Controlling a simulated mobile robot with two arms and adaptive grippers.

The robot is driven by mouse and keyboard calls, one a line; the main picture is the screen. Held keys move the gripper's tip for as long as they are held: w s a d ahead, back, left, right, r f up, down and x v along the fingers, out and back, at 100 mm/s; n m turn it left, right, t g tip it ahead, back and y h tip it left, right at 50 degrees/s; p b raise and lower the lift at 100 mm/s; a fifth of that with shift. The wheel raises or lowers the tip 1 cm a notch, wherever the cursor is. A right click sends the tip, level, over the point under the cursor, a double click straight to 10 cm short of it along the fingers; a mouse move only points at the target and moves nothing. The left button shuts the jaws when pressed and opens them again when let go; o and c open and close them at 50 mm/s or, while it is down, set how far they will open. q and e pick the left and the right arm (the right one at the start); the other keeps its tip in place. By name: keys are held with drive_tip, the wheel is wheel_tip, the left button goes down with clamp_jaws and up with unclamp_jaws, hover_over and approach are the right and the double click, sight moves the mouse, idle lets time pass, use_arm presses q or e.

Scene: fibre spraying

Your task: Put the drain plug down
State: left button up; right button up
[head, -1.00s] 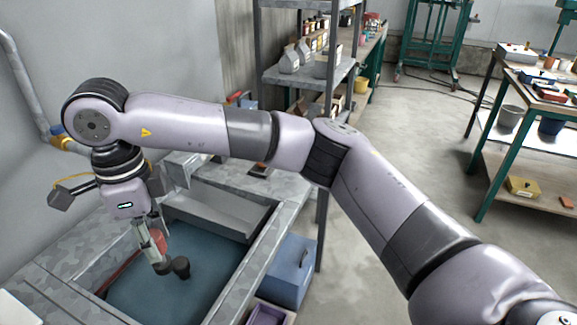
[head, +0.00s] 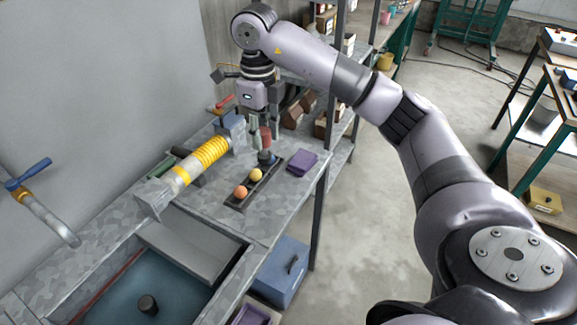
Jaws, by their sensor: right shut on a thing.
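My right gripper (head: 265,145) points down over the far end of a dark narrow tray (head: 236,204) on the grey bench. It is shut on the drain plug (head: 266,158), which has a reddish upper part and a dark lower end. The plug is upright and its lower end is at or just above the tray; I cannot tell whether it touches. The fingers partly hide the plug. My left gripper is not in view.
An orange ball (head: 240,192) and a yellow ball (head: 255,175) sit in the tray. A purple block (head: 302,162) lies to its right. A yellow-ribbed cylinder (head: 203,158) is to its left. A sink with blue water (head: 120,285) and a dark stub (head: 148,304) is in front.

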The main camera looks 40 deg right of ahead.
sight(267, 153)
drive_tip(key=shift+d+r, duration=0.2)
drive_tip(key=shift+d, duration=0.4)
drive_tip(key=shift+d+f, duration=0.1)
drive_tip(key=shift+f, duration=0.15)
drive_tip(key=f, duration=0.5)
drive_tip(key=shift+a, duration=0.35)
drive_tip(key=f+p, duration=0.1)
drive_tip(key=f, duration=0.6)
drive_tip(key=f+p, duration=0.2)
drive_tip(key=f, duration=0.4)
drive_tip(key=shift+d+f, duration=0.2)
drive_tip(key=shift+f, duration=0.4)
